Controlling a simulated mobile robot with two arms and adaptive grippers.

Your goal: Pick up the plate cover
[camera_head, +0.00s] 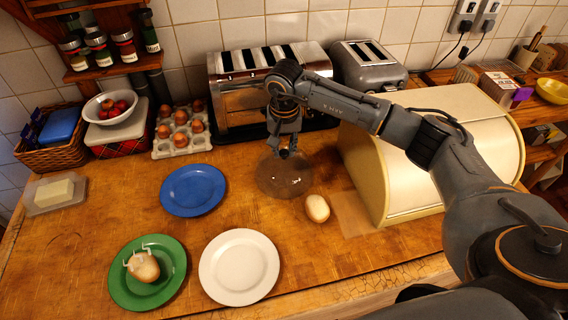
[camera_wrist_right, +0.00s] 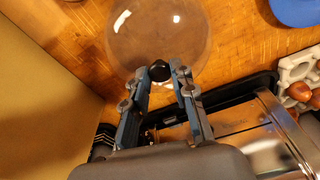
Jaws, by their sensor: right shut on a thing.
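The plate cover (camera_head: 285,178) is a clear dome on the wooden counter, between the large toaster and a loose bread roll. I cannot tell whether its rim touches the counter. In the right wrist view the cover (camera_wrist_right: 165,35) is see-through with a white glint, and its black knob (camera_wrist_right: 160,70) sits between my fingertips. My right gripper (camera_head: 286,152) reaches down from above and is shut on the knob. The right gripper (camera_wrist_right: 162,78) hides part of the knob's near side. My left gripper is in neither view.
A blue plate (camera_head: 193,189), a white plate (camera_head: 238,282) and a green plate (camera_head: 120,285) with a roll lie left of the cover. The bread roll (camera_head: 317,208) is close by. The large toaster (camera_head: 240,100) stands behind, the cream bread bin (camera_head: 400,190) at right.

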